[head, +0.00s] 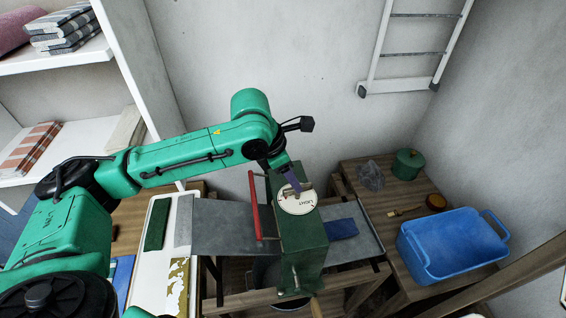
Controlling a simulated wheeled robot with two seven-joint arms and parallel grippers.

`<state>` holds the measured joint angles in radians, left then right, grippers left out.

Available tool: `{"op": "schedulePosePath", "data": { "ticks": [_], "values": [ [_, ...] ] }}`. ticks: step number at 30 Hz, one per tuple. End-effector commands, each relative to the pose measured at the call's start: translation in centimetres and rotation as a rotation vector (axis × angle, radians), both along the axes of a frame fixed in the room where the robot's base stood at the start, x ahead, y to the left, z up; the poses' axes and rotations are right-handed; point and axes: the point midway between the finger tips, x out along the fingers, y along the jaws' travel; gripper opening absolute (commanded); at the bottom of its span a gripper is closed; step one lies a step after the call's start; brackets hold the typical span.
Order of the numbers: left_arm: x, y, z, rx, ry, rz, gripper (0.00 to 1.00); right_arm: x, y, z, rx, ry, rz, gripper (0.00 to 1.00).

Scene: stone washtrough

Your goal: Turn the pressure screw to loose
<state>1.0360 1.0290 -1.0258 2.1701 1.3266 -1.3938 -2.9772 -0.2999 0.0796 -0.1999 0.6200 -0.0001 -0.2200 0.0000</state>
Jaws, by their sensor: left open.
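The green press (304,248) stands in the middle on a wooden frame. On its top is a round white dial (300,206) with the word LIGHT and small red marks. A metal piece that looks like the pressure screw's handle (306,187) shows at the dial's far edge, partly hidden. My left gripper (297,187) reaches down over the dial from behind, its jaws open right at this piece. I cannot tell whether it touches it. My right gripper is not in view.
A red bar (255,205) stands up on the press's left side, close to my left arm. Grey metal boards (225,230) extend either side. At right, a table holds a blue tub (450,248), a green pot (408,164) and a brush (405,211). Shelves stand left.

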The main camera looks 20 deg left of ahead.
Motion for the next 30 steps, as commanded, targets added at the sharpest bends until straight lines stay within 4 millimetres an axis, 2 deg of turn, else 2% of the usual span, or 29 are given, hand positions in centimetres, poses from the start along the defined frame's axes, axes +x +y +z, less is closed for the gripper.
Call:
{"op": "schedulePosePath", "data": {
  "ticks": [6,12,16,25,28,30],
  "values": [
    [-1.5,2.0,5.9,0.000,-0.006,0.001,0.45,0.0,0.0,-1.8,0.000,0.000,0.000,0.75],
    [-2.6,3.2,9.9,0.000,-0.002,-0.001,0.45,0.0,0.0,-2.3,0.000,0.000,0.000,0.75],
    [-2.9,3.5,10.7,0.000,0.001,-0.001,0.45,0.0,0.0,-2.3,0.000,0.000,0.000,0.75],
    [-2.9,3.5,10.7,-0.010,0.014,0.035,0.45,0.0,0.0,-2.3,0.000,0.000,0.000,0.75],
    [-2.9,3.4,10.8,-0.054,0.070,0.211,0.45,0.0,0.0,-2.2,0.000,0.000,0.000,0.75],
    [-2.9,3.4,10.7,-0.109,0.138,0.426,0.45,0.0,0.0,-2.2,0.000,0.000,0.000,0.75]
  ]
}}
